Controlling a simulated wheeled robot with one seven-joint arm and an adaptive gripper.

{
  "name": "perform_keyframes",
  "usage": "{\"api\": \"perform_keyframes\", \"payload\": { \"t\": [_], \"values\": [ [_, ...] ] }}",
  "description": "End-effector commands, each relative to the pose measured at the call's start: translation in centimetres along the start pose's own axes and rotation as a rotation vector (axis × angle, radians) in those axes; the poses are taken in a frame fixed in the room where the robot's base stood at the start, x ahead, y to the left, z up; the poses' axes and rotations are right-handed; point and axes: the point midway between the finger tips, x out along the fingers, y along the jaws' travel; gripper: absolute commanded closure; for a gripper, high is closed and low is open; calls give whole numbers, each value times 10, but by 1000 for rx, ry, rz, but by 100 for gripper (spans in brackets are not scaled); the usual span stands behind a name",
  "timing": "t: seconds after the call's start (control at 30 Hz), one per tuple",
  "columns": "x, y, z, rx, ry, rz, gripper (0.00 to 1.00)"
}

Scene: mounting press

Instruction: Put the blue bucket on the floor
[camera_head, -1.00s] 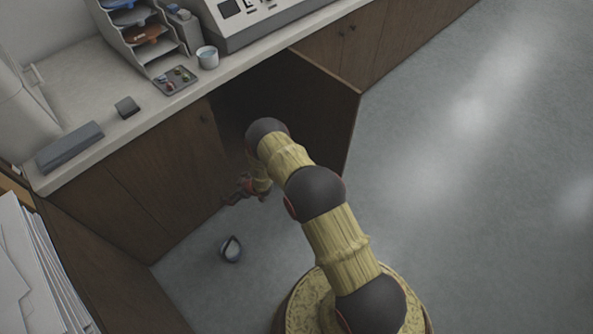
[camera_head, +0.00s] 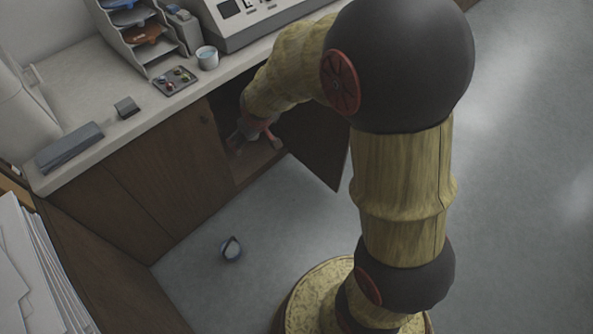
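I cannot make out a blue bucket for certain. A small rounded blue-grey and white object (camera_head: 231,249) with a dark part lies on the floor in front of the cabinet; it is too small to tell what it is. My gripper (camera_head: 258,134) is at the opening of the cabinet (camera_head: 246,172) under the counter, above the cabinet's bottom board. Its red and grey parts show, but my arm partly covers it, and whether its fingers are open or shut is unclear. Most of the cabinet's inside is dark or hidden.
The cabinet door (camera_head: 318,150) stands open to the right of my gripper. The counter (camera_head: 120,140) above carries a white cup (camera_head: 207,58), a small tray (camera_head: 175,80), a tiered rack and a machine. Papers (camera_head: 30,270) are at lower left. The floor at right is clear.

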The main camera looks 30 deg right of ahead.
Motion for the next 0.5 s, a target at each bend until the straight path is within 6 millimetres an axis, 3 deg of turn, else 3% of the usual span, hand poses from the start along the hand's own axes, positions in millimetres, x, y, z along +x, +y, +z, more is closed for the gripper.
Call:
{"api": "perform_keyframes", "payload": {
  "t": [0.03, 0.2, 0.37, 0.5],
  "values": [
    [-29, 3, 0, 16, 10, 8, 0],
    [-110, 4, 23, 77, 8, 16, 0],
    [-179, -2, 55, 132, 9, 7, 0],
    [-230, -13, 92, 173, 10, -11, 0]
  ]
}}
